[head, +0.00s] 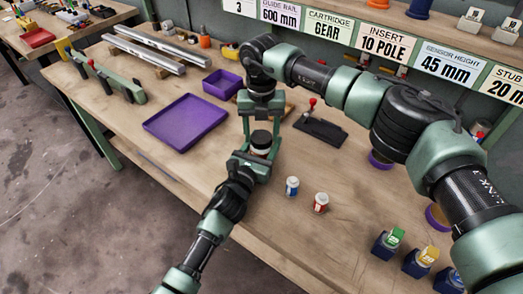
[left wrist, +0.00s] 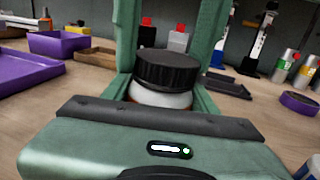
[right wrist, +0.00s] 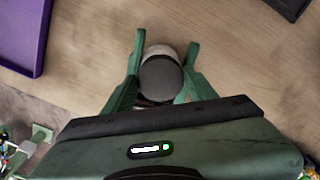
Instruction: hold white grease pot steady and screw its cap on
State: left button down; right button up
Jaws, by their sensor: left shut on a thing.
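The white grease pot (left wrist: 162,97) stands upright between the fingers of my left gripper (head: 252,164), which is shut on it. Its lower part is hidden by the gripper body in the left wrist view. The dark ribbed cap (left wrist: 167,68) sits level on top of the pot; I cannot tell how tightly. It also shows in the head view (head: 261,138) and from above in the right wrist view (right wrist: 160,80). My right gripper (right wrist: 163,65) points down from above, open, with one finger on each side of the cap.
A purple tray (head: 186,122) and a smaller purple bin (head: 222,84) lie left of and behind the grippers. A black stand (head: 320,129) lies behind. The front bench area is mostly clear.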

jog(key=shift+o, duration=0.8)
jog(key=shift+r, duration=2.3)
jog(key=shift+c, duration=0.3)
jog(key=n, duration=0.3)
jog(key=shift+r, duration=0.35)
jog(key=n, duration=0.2)
jog(key=r+n, duration=0.1)
jog(key=n, duration=0.3)
jog(key=r+n, duration=0.1)
jog(key=n, duration=0.5)
jog(key=shift+r, duration=0.35)
